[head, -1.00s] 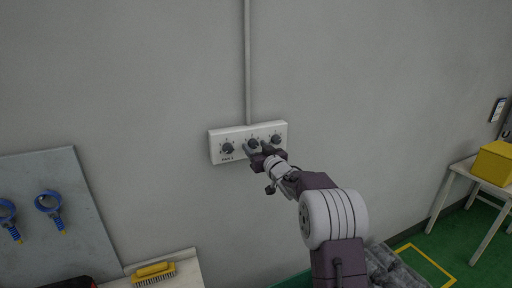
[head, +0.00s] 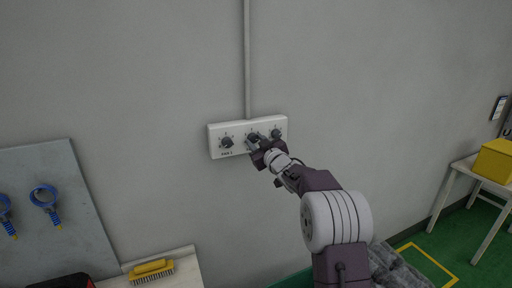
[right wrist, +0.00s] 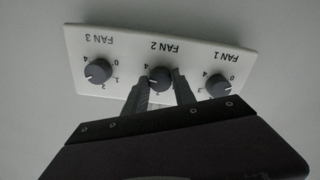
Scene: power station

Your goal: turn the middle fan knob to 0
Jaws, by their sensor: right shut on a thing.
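A white fan panel (head: 217,143) with three dark knobs is fixed to the wall. It shows upside down in the right wrist view (right wrist: 202,62). The middle knob (right wrist: 159,79), under the label FAN 2 as printed there, sits between the two fingers of my right gripper (right wrist: 162,78). My right gripper (head: 256,142) is shut on this knob. A 4 shows at the knob's upper left in the wrist view. Its other marks are largely hidden by the fingers, and I cannot tell where its pointer stands. My left gripper is not in view.
The FAN 1 knob (right wrist: 217,85) and FAN 3 knob (right wrist: 98,71) flank the held knob closely. A grey conduit (head: 247,60) rises above the panel. A yellow brush (head: 151,270) lies lower left, and a yellow box (head: 493,160) stands on a table at right.

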